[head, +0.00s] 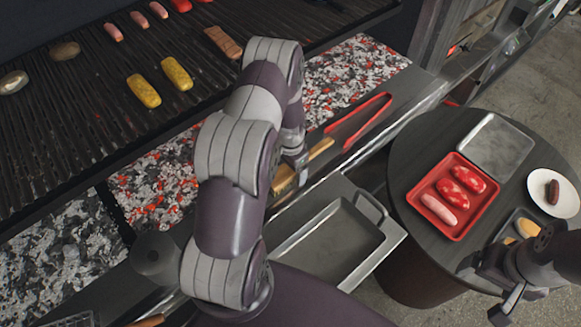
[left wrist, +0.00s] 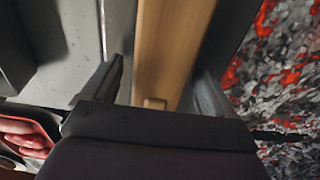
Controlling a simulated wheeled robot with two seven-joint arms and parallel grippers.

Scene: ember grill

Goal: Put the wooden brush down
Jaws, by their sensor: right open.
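The wooden brush (head: 319,149) is at the grill's front metal ledge (head: 395,105), partly hidden behind my left arm. My left gripper (head: 296,163) is over it. In the left wrist view the brush's pale wood (left wrist: 172,40) runs between the two fingers of my left gripper (left wrist: 162,85). Gaps show between the wood and the fingers, so the gripper looks open around it. Whether the brush rests fully on the ledge cannot be told. My right gripper (head: 506,300) is open and empty at the lower right, by the round table.
Red tongs (head: 358,122) lie on the ledge just right of the brush. Glowing coals (head: 345,72) lie behind. A metal tray (head: 340,240) sits in front. The round dark table (head: 415,160) holds a red tray (head: 463,225) of meat, a metal tray (head: 495,146) and a plate (head: 560,212).

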